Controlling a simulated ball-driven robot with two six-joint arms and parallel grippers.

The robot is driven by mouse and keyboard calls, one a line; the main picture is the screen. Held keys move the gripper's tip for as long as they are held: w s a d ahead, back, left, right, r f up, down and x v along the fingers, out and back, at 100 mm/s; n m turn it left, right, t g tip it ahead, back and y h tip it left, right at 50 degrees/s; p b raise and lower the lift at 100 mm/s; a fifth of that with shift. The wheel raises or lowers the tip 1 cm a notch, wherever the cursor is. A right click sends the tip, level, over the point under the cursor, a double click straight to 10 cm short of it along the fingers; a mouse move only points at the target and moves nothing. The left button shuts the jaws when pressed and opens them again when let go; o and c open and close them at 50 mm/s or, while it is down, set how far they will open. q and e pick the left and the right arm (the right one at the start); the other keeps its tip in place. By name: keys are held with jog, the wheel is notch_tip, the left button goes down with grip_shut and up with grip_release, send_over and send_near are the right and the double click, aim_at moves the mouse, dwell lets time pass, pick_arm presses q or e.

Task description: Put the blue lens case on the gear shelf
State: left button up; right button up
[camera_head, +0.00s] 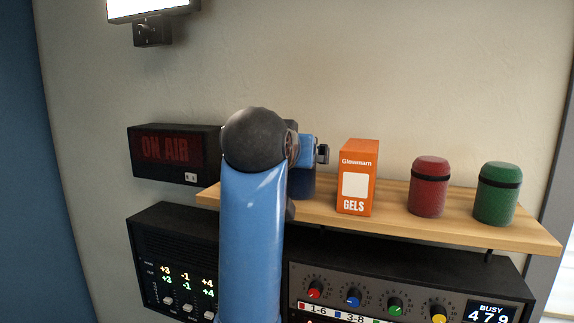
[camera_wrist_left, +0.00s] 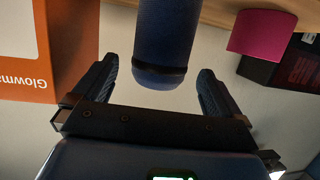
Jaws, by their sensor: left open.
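The blue lens case (camera_head: 303,184) stands upright on the wooden gear shelf (camera_head: 389,209) in the head view, partly hidden behind my left arm. In the left wrist view, which looks upside down, the case (camera_wrist_left: 165,40) reaches in between the fingers of my left gripper (camera_wrist_left: 156,72). The gripper is open, with a gap visible on both sides of the case. In the head view only a small part of the left gripper (camera_head: 322,153) shows past the arm. My right gripper is in neither view.
An orange gels box (camera_head: 358,178) stands just right of the blue case. A red case (camera_head: 429,188) and a green case (camera_head: 496,194) stand further right. An ON AIR sign (camera_head: 172,153) is left. A pink object (camera_wrist_left: 262,32) shows in the wrist view. Rack gear (camera_head: 400,292) sits below the shelf.

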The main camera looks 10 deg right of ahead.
pick_arm(q)
jog(key=b+v, duration=0.2)
jog(key=v, duration=0.5)
jog(key=shift+b, duration=0.4)
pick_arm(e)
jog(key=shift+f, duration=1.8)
pick_arm(q)
jog(key=shift+f, duration=0.1)
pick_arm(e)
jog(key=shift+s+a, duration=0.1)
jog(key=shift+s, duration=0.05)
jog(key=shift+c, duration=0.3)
